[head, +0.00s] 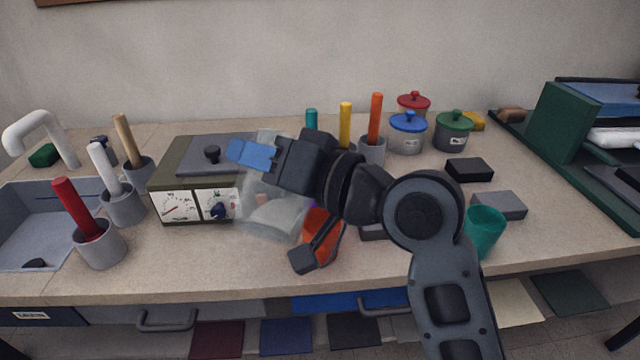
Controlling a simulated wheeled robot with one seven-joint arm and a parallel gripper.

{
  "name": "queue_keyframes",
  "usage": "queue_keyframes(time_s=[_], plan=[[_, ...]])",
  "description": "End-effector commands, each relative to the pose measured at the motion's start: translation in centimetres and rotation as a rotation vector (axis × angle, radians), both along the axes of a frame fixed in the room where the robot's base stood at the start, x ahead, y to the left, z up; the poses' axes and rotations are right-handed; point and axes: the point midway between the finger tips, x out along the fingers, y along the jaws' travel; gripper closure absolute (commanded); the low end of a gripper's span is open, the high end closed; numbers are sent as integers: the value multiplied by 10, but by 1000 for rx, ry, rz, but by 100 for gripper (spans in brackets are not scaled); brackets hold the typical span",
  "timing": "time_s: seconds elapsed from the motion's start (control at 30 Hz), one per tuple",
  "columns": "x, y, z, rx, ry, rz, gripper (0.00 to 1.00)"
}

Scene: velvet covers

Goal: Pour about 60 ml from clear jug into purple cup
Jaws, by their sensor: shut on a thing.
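The clear jug (262,208) is see-through and shows at the middle of the head view, in front of the olive device. A paler region shows in its lower part; I cannot tell the liquid level. My gripper (252,155), dark with a blue tip, is shut on the jug at its upper part. The jug looks roughly upright, and I cannot tell whether its base is clear of the bench. A teal cup (484,231) stands at the right, partly behind my arm.
An olive device with dials (180,206) is behind the jug. An orange object (318,222) is partly hidden behind my gripper. Lidded pots (407,135) stand at the back. Dark and grey blocks (469,169) lie at the right. A sink (40,225) and handled holders (99,245) are at the left.

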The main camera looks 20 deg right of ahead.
Motion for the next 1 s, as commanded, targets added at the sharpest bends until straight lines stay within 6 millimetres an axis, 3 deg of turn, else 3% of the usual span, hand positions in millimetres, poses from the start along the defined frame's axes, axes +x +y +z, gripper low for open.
queue_keyframes(time_s=[0.67, 0.9, 1.0], plan=[[-1, 1, 0, -8, -9, 0, 100], [-12, 15, 1, -125, -105, 0, 100], [-18, 23, -8, -181, -145, -1, 100]])
